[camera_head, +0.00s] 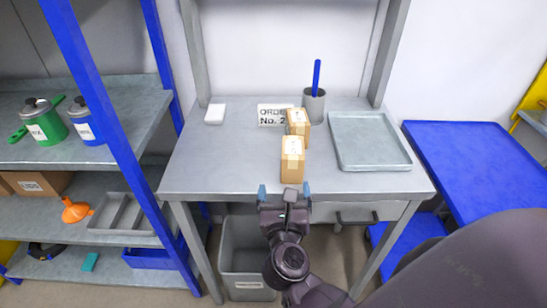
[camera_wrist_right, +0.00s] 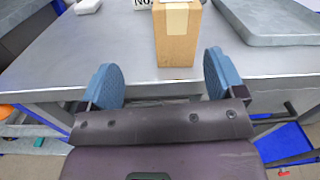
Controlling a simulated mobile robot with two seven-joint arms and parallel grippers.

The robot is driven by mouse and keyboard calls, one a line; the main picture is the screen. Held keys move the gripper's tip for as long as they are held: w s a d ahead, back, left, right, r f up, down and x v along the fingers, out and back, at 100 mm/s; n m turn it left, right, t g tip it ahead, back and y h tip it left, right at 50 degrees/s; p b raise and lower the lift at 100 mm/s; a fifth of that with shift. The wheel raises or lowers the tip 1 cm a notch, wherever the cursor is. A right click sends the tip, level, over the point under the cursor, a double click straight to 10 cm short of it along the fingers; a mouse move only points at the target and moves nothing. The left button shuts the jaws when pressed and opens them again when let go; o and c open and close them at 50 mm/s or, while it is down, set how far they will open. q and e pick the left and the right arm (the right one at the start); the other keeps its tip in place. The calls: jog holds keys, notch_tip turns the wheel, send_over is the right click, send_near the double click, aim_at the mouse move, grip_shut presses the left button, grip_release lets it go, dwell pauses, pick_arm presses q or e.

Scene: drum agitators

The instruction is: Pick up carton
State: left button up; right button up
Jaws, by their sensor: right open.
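Two small brown cartons stand on the grey table (camera_head: 220,170). The nearer carton (camera_head: 292,162) is close to the front edge, and the farther carton (camera_head: 298,122) is just behind it. My right gripper (camera_head: 284,190) is open and empty at the table's front edge, short of the nearer carton. In the right wrist view the nearer carton (camera_wrist_right: 177,35) stands upright ahead of and between the blue fingertips (camera_wrist_right: 165,75), apart from both. The farther carton is not clearly seen in that view. My left gripper is not in view.
A grey tray (camera_head: 370,142) lies on the table's right side. A cup with a blue stick (camera_head: 314,104), an order sign (camera_head: 272,115) and a white block (camera_head: 215,114) stand at the back. A grey bin (camera_head: 242,258) is below. The table's left front is clear.

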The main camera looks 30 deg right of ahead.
aim_at(293, 169)
jog(key=shift+m, duration=0.9)
jog(key=w+d, duration=0.1)
jog(key=d, duration=0.1)
jog(key=w+d, duration=0.2)
jog(key=shift+w+d+f+p, duration=0.1)
jog(key=shift+w+d+p, duration=0.05)
jog(key=shift+w+p, duration=0.2)
jog(key=x, duration=0.4)
jog(key=shift+d+r+p, duration=0.2)
jog(key=shift+d+p, duration=0.15)
jog(key=shift+w+d, duration=0.2)
jog(key=shift+w, duration=0.2)
jog(key=c, duration=0.9)
jog(key=shift+c, duration=1)
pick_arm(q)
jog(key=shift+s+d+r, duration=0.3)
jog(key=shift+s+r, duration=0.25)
